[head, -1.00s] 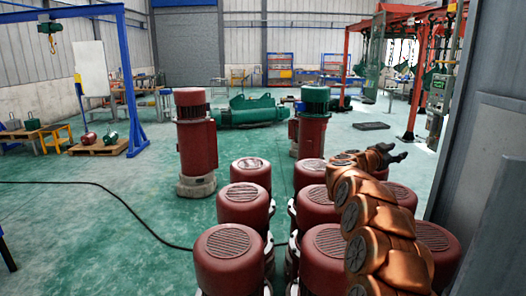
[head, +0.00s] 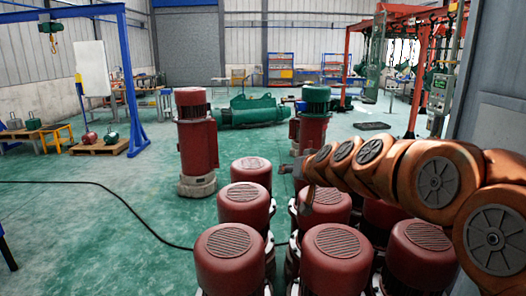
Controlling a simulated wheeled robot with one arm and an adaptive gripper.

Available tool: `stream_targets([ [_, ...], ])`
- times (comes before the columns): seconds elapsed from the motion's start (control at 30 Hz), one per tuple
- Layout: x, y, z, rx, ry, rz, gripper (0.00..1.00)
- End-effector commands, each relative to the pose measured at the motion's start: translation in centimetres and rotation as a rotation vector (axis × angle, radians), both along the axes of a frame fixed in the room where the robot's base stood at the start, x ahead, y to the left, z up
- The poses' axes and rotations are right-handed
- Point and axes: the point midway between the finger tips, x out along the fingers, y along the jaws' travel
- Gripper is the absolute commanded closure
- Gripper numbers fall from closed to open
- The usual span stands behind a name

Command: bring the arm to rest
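My orange-brown arm (head: 400,170) reaches in from the right edge and stretches left above the red motors. My gripper (head: 299,178) is at its left end, above the gap between the two rows of motors.
Several red motors (head: 230,256) stand in rows close in front of me, partly under the arm. A tall red hoist unit (head: 196,143) and a green-topped one (head: 313,120) stand behind. A grey panel (head: 496,120) bounds the right. The green floor (head: 95,235) at left is mostly clear.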

Motion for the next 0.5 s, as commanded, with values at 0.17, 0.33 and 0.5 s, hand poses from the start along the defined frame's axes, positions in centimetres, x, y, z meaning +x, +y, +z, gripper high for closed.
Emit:
stream_targets([
  [0.17, -8.8, 1.4, -4.8, -0.062, 0.213, 0.112, 0.59],
  [0.33, -17.9, 0.7, -9.8, -0.136, 0.441, 0.164, 0.59],
  [0.5, -27.2, -1.8, -14.2, -0.213, 0.673, 0.163, 0.59],
])
